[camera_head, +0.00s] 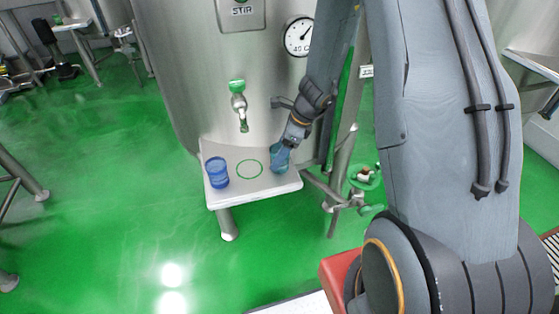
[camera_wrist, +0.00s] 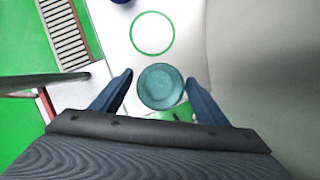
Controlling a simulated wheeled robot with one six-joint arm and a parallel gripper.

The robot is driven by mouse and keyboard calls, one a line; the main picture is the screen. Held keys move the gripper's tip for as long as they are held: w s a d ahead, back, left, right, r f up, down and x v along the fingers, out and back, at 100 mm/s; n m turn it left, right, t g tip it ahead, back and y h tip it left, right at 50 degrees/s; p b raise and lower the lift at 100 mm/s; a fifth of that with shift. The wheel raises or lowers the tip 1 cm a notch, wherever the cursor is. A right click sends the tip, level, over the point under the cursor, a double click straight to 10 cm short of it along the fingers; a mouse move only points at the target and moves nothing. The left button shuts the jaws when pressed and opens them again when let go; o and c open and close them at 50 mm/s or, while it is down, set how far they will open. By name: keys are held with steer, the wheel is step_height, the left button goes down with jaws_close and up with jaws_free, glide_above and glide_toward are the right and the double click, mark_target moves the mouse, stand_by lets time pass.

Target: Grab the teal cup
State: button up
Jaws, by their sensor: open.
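The teal cup (camera_wrist: 161,87) stands on the right part of a small white shelf at the tank. In the wrist view I look down on it, and it sits between the two blue fingers of my gripper (camera_wrist: 160,88). The fingers are apart, with a gap visible on each side of the cup. In the head view the teal cup (camera_head: 279,158) shows at the end of my gripper (camera_head: 283,150), which partly covers it.
A blue cup (camera_head: 218,172) stands on the left of the white shelf (camera_head: 254,190). An empty green ring (camera_head: 249,160) is marked between the cups. A tap with a green handle (camera_head: 238,88) hangs above the shelf. The steel tank (camera_head: 185,75) rises directly behind.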

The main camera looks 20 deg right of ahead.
steer(key=c, duration=1.1)
steer(key=shift+r, duration=0.1)
